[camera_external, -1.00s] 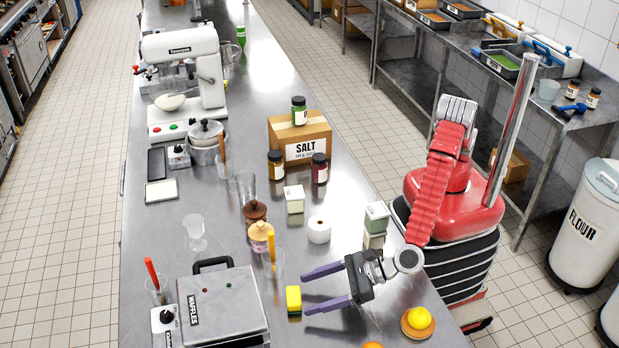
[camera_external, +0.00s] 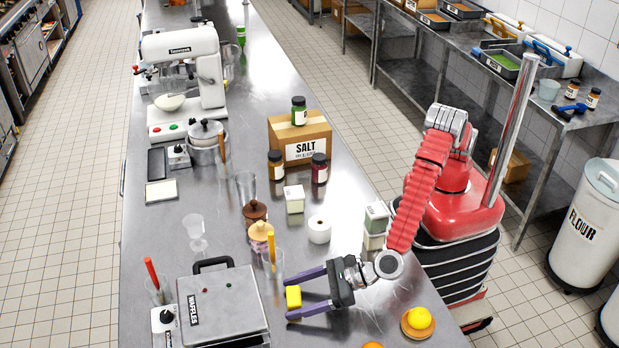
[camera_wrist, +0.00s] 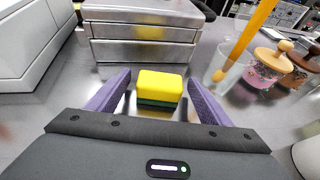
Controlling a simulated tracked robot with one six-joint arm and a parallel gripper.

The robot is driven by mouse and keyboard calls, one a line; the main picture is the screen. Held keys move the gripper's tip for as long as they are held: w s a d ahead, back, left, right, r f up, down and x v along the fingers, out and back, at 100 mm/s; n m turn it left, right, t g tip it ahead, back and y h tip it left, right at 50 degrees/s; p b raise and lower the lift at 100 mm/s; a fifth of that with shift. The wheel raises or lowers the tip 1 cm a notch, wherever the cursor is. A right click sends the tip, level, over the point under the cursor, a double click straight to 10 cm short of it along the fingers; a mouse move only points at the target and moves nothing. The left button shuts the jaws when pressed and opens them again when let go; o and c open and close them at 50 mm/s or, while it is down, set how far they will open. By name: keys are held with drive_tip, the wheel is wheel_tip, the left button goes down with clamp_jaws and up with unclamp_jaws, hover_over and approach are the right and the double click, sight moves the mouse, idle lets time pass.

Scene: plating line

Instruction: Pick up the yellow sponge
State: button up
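The yellow sponge (camera_external: 293,297) with a dark green underside lies on the steel counter, to the right of the waffle maker. In the wrist view the sponge (camera_wrist: 159,88) sits between the two purple fingers, with a gap on each side. My gripper (camera_external: 297,296) is open around the sponge, low over the counter, its fingers pointing left. In the wrist view my gripper (camera_wrist: 160,88) shows both fingertips level with the sponge and not touching it.
The waffle maker (camera_external: 221,308) stands just beyond the fingertips. A glass with a yellow stick (camera_external: 272,262) and a lidded jar (camera_external: 260,236) stand behind. The counter between the gripper and the toilet-roll-like white roll (camera_external: 319,230) is clear.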

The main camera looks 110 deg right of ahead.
sight(296, 295)
drive_tip(key=c, duration=1.1)
drive_tip(key=shift+r, duration=0.1)
wheel_tip(296, 295, up, 10)
drive_tip(key=shift+f, duration=0.1)
idle(0.5)
